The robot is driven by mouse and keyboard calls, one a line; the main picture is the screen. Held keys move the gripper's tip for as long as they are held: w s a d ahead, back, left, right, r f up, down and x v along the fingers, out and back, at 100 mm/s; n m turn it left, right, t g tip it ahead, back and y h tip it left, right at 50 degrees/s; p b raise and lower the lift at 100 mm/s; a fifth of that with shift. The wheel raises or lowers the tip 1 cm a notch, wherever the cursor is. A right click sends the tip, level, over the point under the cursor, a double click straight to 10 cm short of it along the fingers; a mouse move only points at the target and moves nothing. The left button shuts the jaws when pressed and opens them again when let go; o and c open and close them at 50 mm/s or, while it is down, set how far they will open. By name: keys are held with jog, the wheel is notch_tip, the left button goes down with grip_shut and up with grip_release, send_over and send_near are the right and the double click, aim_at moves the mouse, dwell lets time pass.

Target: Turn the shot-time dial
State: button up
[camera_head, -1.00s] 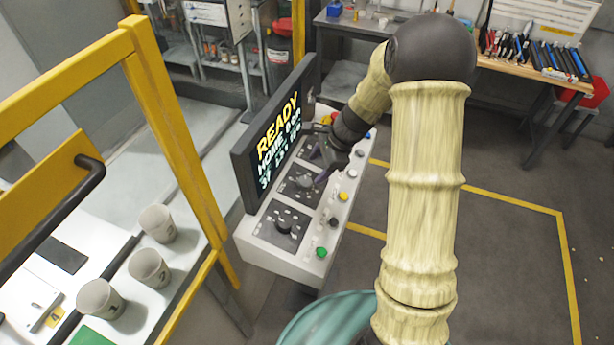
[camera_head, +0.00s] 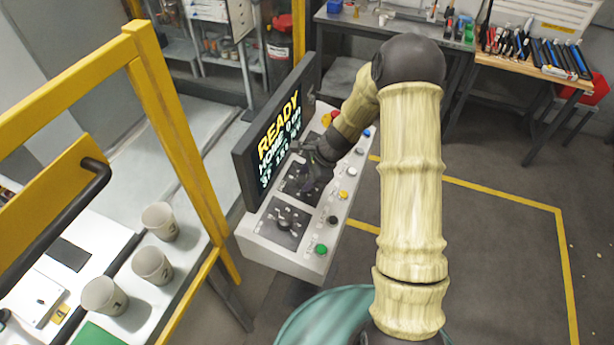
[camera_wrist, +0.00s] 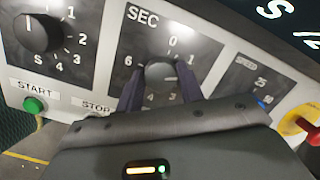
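The shot-time dial is taken to be the grey round knob (camera_wrist: 161,75) on the panel marked SEC, with numbers around it in the wrist view. A pale mark on the knob points to the right, toward the right finger. My gripper (camera_wrist: 161,88) has its two dark purple fingers on either side of the knob. Whether they press on it or leave a small gap cannot be told. In the head view my gripper (camera_head: 305,178) covers the middle panel of the console (camera_head: 278,259) and hides most of that knob.
A black knob (camera_wrist: 39,33) is left of the SEC panel, and a SPEED dial (camera_wrist: 258,96) is right of it. A screen (camera_head: 272,138) reading READY rises behind; a yellow frame (camera_head: 175,130) stands at left.

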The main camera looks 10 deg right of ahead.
jog(key=c, duration=0.4)
jog(key=shift+n, duration=0.5)
jog(key=n+b, duration=0.1)
jog(key=n, duration=0.1)
jog(key=shift+n+g+b, duration=0.3)
jog(key=shift+b, duration=0.05)
jog(key=n+b, duration=0.1)
jog(key=n, duration=0.2)
jog(key=shift+w+d+n+g+b, duration=0.1)
jog(key=shift+n+g+b, duration=0.2)
jog(key=shift+b, duration=0.05)
jog(key=n+g+b, duration=0.1)
jog(key=n+b, duration=0.1)
jog(key=n, duration=0.4)
jog(key=shift+h, duration=0.4)
jog(key=shift+r+n, duration=0.1)
jog(key=shift+n, duration=0.2)
jog(key=o, duration=1)
